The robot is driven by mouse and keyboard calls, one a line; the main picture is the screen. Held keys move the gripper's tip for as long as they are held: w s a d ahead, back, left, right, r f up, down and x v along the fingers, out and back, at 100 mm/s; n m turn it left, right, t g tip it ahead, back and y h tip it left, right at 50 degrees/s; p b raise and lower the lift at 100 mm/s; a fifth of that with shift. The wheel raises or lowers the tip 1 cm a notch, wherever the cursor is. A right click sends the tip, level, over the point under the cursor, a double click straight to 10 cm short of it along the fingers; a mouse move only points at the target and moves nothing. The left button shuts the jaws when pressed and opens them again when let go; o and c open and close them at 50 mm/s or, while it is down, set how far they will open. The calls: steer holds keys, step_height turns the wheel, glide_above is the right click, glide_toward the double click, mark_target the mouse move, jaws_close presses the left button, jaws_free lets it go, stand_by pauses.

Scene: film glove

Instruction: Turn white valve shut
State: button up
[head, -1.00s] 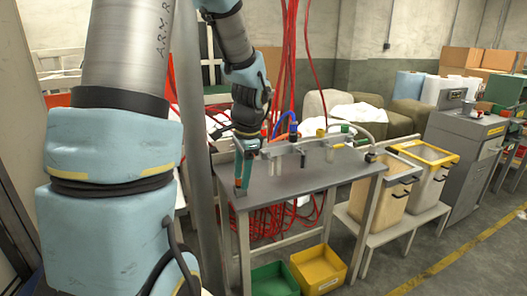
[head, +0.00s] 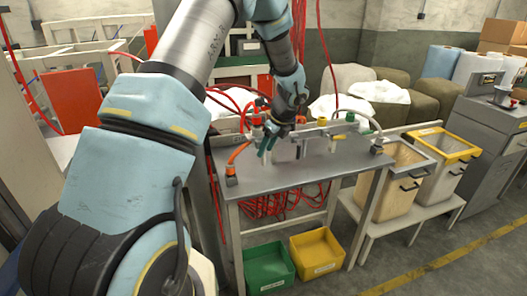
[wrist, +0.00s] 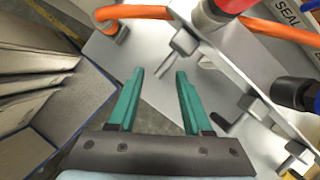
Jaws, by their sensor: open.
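My gripper (head: 265,145) hangs over the left part of the grey bench (head: 300,175), close to the metal manifold (head: 318,130). In the wrist view my gripper (wrist: 160,74) is open, with nothing between its two green fingers. A red fitting (wrist: 235,4), a metal stub (wrist: 185,42) and a dark handle (wrist: 295,93) with blue beside it lie past the fingertips. I cannot clearly make out a white valve; my gripper and wrist hide part of the manifold.
An orange hose (head: 240,152) loops to a block at the bench's left end. Red hoses hang behind the bench. Two bins stand on a low stand to the right, one with a yellow rim (head: 440,142). Green (head: 268,265) and yellow (head: 318,252) crates sit below. The bench front is clear.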

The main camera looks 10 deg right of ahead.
steer(key=shift+x, duration=1.6)
jaws_close()
